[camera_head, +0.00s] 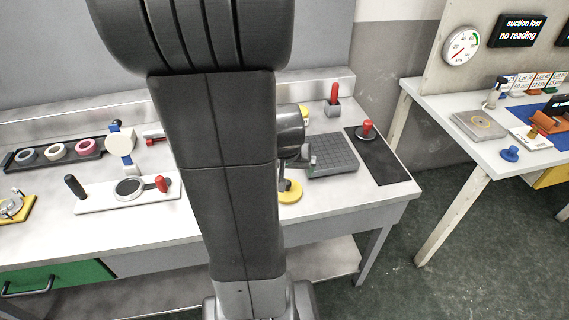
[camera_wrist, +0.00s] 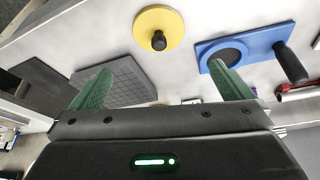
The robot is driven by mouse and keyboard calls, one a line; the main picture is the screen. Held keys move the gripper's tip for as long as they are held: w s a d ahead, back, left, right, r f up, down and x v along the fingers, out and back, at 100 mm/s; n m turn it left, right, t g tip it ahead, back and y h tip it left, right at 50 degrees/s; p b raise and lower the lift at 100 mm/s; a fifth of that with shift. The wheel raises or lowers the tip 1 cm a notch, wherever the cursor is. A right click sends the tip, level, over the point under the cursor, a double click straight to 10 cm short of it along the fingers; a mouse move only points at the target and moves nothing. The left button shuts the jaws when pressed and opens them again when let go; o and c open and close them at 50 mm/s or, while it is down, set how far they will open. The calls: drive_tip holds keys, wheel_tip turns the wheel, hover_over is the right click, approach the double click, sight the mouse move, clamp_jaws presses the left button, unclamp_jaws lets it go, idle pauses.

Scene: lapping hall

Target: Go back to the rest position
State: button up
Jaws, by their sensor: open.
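My gripper shows in the wrist view (camera_wrist: 162,88) with its two green fingers spread wide and nothing between them. In that view it hangs over the workbench (camera_wrist: 120,38), with a yellow disc with a black knob (camera_wrist: 158,20) and a blue plate with a black handle (camera_wrist: 208,48) beyond the fingertips. A grey gridded block (camera_wrist: 125,84) lies by the left finger. In the head view my arm hides much of the bench's middle and most of the gripper. The yellow disc (camera_head: 291,191) and the gridded block (camera_head: 330,157) show just right of the arm.
A black mat (camera_head: 388,162) with a red-knobbed piece (camera_head: 367,130) lies at the bench's right. A red-handled tool (camera_head: 334,95) stands behind. At left are a white plate (camera_head: 98,199) and a black ring tray (camera_head: 87,152). A second table (camera_head: 480,151) stands right, across a floor gap.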

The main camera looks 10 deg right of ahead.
drive_tip(key=shift+f, duration=0.1)
drive_tip(key=b+x, duration=0.4)
drive_tip(key=x, duration=0.8)
drive_tip(key=shift+f, duration=0.2)
drive_tip(key=shift+a+r+p, duration=0.1)
drive_tip(key=shift+r+p, duration=0.2)
